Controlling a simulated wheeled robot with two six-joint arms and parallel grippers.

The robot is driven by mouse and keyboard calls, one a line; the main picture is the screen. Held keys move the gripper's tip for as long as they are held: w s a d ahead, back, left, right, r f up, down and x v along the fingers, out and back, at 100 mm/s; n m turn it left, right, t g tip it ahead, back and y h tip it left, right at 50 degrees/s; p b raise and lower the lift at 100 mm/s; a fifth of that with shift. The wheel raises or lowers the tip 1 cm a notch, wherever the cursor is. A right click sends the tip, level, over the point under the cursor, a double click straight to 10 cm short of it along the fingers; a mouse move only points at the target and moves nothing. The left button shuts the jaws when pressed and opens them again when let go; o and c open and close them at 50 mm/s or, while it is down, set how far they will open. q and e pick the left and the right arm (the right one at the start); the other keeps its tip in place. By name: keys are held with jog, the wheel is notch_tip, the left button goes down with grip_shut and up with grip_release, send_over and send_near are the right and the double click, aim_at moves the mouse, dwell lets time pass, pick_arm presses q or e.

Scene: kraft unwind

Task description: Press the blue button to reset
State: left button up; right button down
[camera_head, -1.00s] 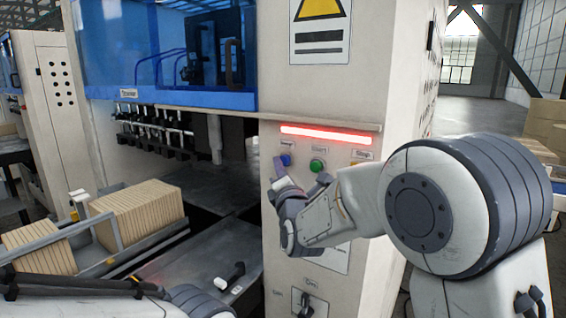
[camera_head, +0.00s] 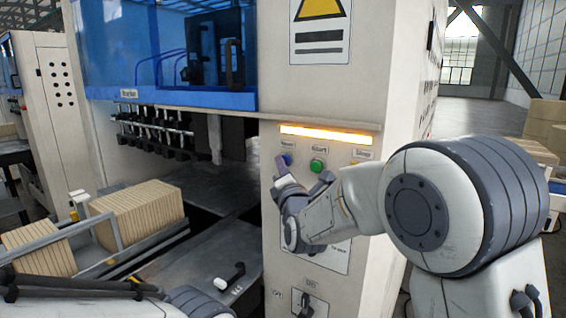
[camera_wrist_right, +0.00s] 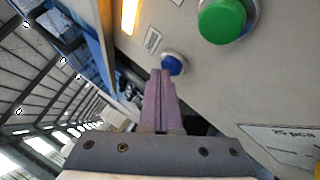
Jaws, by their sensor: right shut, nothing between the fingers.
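The blue button (camera_head: 287,159) is on the cream machine panel, left of the green button (camera_head: 317,165). My right gripper (camera_head: 281,166) is shut and empty, its fingertips right at the blue button. In the right wrist view the closed purple-grey fingers (camera_wrist_right: 161,76) reach the lower edge of the blue button (camera_wrist_right: 173,63) and cover a little of it. I cannot tell whether they touch it. The light strip (camera_head: 328,134) above the buttons glows amber. My left arm shows only low at the left; its gripper is out of view.
The green button (camera_wrist_right: 222,18) is close to the right of the fingers. A yellow button (camera_head: 354,163) sits partly behind my right arm. A rotary switch (camera_head: 306,303) is lower on the panel. Cardboard stacks (camera_head: 138,213) stand on the feed at the left.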

dwell(0.4)
jog(key=shift+s+a+b, duration=0.35)
jog(key=shift+s+a, duration=0.2)
jog(key=shift+s, duration=0.2)
jog(key=s+a, duration=0.1)
jog(key=s, duration=0.1)
jog(key=s+a, duration=0.2)
jog(key=shift+b, duration=0.3)
dwell(0.5)
